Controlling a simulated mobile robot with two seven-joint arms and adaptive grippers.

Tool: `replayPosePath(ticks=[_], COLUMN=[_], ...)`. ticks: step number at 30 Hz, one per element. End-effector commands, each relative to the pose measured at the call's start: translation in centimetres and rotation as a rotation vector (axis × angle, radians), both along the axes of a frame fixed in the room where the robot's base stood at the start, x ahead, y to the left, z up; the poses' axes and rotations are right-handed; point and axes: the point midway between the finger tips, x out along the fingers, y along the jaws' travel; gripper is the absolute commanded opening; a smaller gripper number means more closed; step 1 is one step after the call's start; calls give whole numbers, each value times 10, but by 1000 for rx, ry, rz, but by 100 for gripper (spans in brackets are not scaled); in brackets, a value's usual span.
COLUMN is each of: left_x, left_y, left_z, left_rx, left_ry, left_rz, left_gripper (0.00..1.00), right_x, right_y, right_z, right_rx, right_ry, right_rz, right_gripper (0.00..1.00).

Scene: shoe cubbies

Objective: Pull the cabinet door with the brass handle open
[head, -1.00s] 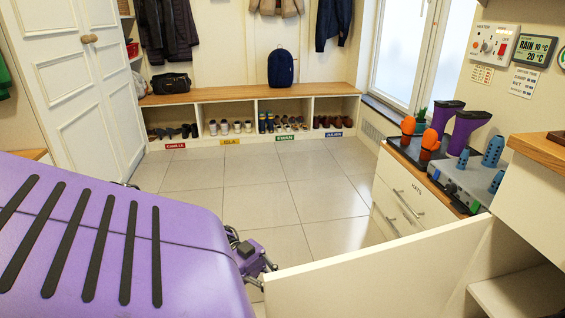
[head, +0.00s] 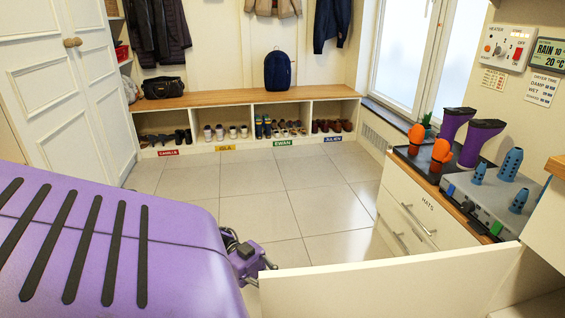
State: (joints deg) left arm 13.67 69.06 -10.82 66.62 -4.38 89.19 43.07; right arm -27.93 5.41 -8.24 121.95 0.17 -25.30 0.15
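A cream cabinet door (head: 390,286) stands swung out at the lower right of the head view, its top edge running from the middle to the right. No brass handle shows; the door's lower part and far face are out of sight. My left gripper (head: 252,262), at the end of a large purple arm from the left, is at the door's left edge. It looks close to or touching that edge. Its fingertips are mostly hidden, so its opening does not show. My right gripper is not in view.
A drawer unit (head: 416,212) with boots on top stands beyond the door at right. A bench with shoe cubbies (head: 222,98) lines the back wall. A tall white door (head: 72,90) with a round knob stands at left. The tiled floor between is clear.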

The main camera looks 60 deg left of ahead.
Motion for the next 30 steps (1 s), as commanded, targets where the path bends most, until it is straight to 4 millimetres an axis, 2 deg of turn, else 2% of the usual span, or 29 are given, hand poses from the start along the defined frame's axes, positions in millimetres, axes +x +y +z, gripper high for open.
replayPosePath(ticks=[1,15,16,20,30], left_x=[-6,-6,-6,-5,-2], left_y=[1,1,1,1,2], left_z=[-4,-4,-4,-4,-2], left_rx=[3,4,4,3,2], left_ry=[14,16,16,13,5], left_rz=[-4,-5,-5,-4,-1], left_gripper=[0,0,10,28,28], right_x=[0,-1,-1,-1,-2], right_y=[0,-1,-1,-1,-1], right_z=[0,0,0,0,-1], right_rx=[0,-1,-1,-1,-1], right_ry=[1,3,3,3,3], right_rz=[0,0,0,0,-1], right_gripper=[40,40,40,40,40])
